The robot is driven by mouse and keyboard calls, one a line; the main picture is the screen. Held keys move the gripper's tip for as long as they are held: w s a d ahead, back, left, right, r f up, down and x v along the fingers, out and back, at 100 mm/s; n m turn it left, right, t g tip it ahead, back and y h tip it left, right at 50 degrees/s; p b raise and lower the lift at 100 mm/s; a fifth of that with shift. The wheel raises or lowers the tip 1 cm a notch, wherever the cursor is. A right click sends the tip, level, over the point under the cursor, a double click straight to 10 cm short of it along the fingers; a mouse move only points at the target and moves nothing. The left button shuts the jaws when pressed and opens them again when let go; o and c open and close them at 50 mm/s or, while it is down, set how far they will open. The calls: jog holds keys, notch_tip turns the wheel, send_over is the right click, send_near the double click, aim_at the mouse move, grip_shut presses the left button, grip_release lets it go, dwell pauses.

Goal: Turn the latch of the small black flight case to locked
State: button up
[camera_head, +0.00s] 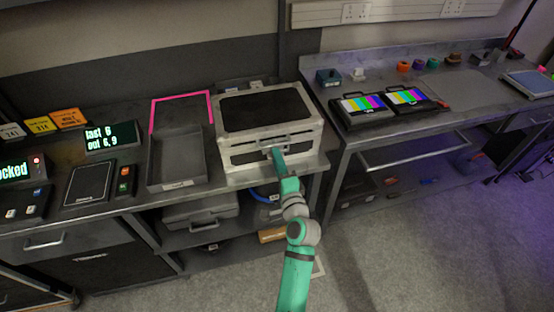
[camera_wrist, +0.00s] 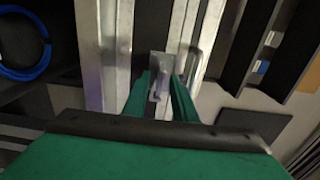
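The small black flight case (camera_head: 238,141) has silver edges and a dark top panel, and its lid is down. It stands on the bench in the head view. My gripper (camera_head: 276,151) is at the middle of its front face. In the wrist view my two green fingers (camera_wrist: 161,78) stand apart on either side of the case's grey metal latch (camera_wrist: 158,88). The latch lies between the fingers; whether they touch it I cannot tell. In the head view my gripper largely hides the latch, and its turn position is unclear.
A grey open tray (camera_head: 177,185) and a pink outline (camera_head: 181,98) lie left of the case. A second bench holds two colour-bar monitors (camera_head: 362,108). A grey case (camera_head: 201,211) is on the shelf below.

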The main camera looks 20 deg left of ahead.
jog(key=shift+w+a, duration=0.15)
jog(key=shift+w, duration=0.1)
grip_shut()
